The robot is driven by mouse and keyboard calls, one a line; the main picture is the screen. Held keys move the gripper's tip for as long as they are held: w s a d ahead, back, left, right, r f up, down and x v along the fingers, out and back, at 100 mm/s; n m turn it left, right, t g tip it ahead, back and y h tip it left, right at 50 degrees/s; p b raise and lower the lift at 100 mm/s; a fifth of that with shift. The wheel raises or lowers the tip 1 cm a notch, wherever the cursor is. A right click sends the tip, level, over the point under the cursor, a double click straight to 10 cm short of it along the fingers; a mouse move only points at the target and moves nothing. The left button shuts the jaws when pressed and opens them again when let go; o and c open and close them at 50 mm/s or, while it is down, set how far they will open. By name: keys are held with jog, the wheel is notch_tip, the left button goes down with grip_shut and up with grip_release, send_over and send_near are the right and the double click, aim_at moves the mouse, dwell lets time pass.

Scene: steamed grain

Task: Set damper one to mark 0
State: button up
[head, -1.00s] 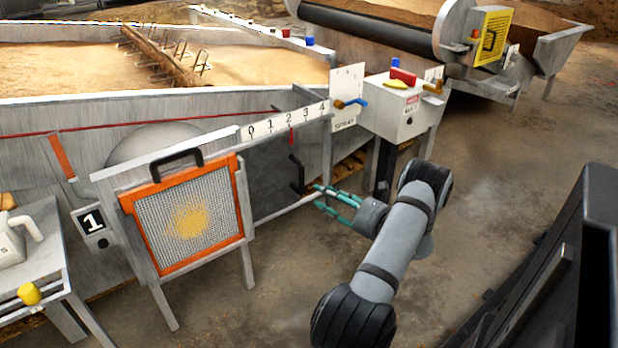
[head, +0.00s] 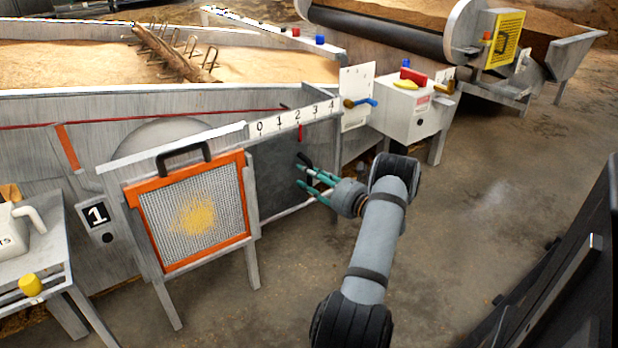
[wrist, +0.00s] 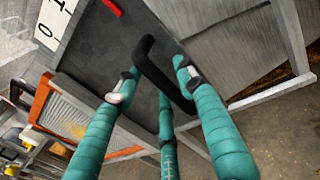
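Damper one is a dark grey sliding panel (head: 275,180) under a white scale (head: 297,117) marked 0 to 4. Its red pointer (head: 299,132) sits under mark 2; the pointer also shows in the wrist view (wrist: 112,7). A black bar handle (wrist: 150,62) stands out from the panel. My gripper (head: 301,176) has teal fingers and is at the handle. In the wrist view my gripper (wrist: 155,80) is open, with spread fingers on both sides of the handle and a third finger below. I cannot tell whether any finger touches it.
An orange-framed mesh screen (head: 163,262) stands left of the panel, with a plate marked 1 (head: 97,214) beside it. A white control box (head: 405,110) with coloured levers stands to the right. A pale rail (head: 285,213) runs below the panel. The floor at right is clear.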

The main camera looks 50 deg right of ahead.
jog(key=shift+c, duration=0.4)
grip_shut()
dwell(0.4)
